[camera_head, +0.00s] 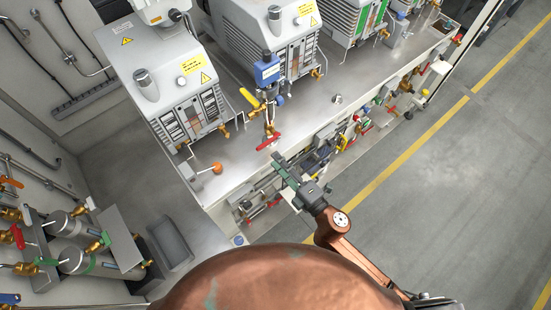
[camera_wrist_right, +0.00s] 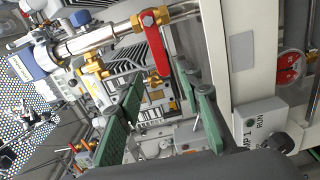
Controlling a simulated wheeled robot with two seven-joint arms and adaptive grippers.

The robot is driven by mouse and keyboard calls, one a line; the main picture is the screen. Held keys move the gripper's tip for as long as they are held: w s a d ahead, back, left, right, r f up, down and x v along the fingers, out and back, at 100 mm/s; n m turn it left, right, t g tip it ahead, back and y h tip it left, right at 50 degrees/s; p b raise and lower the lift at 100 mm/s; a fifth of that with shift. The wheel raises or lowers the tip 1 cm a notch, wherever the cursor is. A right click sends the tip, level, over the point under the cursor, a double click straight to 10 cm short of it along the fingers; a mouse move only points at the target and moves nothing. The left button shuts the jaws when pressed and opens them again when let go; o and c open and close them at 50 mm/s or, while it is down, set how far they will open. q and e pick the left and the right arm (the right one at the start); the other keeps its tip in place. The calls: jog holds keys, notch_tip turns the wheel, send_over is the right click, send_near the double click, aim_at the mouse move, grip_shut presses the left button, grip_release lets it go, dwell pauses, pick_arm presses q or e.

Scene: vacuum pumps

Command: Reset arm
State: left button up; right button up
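My right gripper (camera_head: 280,168) reaches in from the lower right in the head view, beside the front edge of the pump bench (camera_head: 215,190). Its green fingers stand apart in the right wrist view (camera_wrist_right: 166,88), with nothing held between them. A red valve handle (camera_head: 268,142) on a vertical pipe is just up and left of the gripper, apart from it. In the right wrist view the red handle (camera_wrist_right: 157,48) shows beyond the fingers, on a metal pipe with brass fittings. My left gripper is not in view.
Grey vacuum pumps (camera_head: 175,95) stand in a row on the bench. A blue gauge (camera_head: 267,70) tops the pipe. Valves and pipes (camera_head: 350,135) crowd the bench front. A control box (camera_wrist_right: 265,125) is close at right in the wrist view. The floor (camera_head: 450,170) at right is clear.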

dwell(0.5)
